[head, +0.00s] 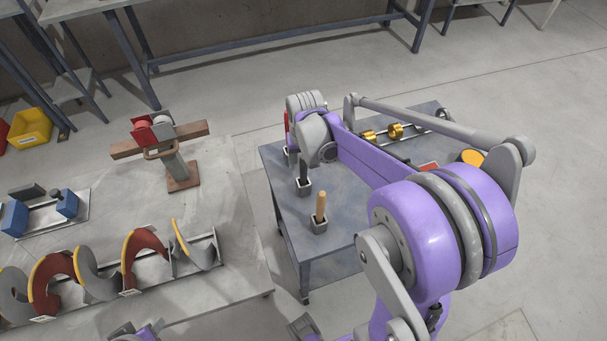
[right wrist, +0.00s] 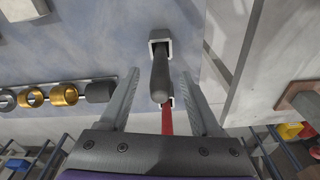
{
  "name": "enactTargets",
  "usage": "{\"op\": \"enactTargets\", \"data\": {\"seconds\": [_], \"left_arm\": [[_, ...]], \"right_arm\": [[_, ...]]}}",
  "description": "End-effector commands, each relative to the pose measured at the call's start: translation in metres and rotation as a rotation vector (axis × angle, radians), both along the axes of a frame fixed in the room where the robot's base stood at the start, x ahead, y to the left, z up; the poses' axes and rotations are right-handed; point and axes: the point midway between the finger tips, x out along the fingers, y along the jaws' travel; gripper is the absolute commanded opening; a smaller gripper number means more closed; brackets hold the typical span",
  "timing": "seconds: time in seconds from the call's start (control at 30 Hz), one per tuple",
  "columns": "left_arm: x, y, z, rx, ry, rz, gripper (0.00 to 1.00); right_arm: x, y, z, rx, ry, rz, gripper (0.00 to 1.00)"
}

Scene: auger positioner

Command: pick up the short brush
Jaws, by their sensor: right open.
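Several upright handles stand in small square holders on the low grey table. One is light wood (head: 320,207), one is dark grey (head: 304,176) and one is red (head: 287,128). I cannot tell from their handles which is the short brush. In the right wrist view, my right gripper (right wrist: 160,74) is open and empty, its fingers on either side of the dark handle (right wrist: 159,84), apart from it. The red handle (right wrist: 168,121) shows beyond it. In the head view my wrist hides the right fingertips.
The low grey table (head: 278,160) also bears a shaft with brass rings (head: 396,131). A larger table (head: 222,190) at left carries a red-and-grey auger (head: 143,248) and a clamp stand (head: 178,170). A gap of floor separates the tables.

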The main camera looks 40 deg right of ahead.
Motion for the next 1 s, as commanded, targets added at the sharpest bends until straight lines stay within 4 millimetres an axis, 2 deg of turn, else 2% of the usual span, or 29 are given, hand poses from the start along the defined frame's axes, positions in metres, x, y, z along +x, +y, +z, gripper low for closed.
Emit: {"op": "enactTargets", "data": {"seconds": [0.17, 0.53, 0.87, 1.0], "left_arm": [[0.0000, 0.0000, 0.0001, 0.000, 0.000, 0.000, 0.50], [0.0000, 0.0000, 0.0001, 0.000, 0.000, 0.000, 0.50], [0.0000, 0.0000, 0.0002, 0.000, 0.000, 0.000, 0.50], [0.0003, 0.0000, 0.0014, 0.000, -0.001, 0.000, 0.50]], "right_arm": [[0.0000, 0.0001, 0.0000, 0.000, 0.000, 0.000, 0.65], [0.0001, 0.0001, 0.0003, 0.000, 0.000, 0.000, 0.00], [0.0001, 0.0001, 0.0005, 0.000, 0.000, 0.000, 0.00], [0.0003, -0.0001, 0.0092, 0.000, 0.000, 0.000, 0.00]]}}
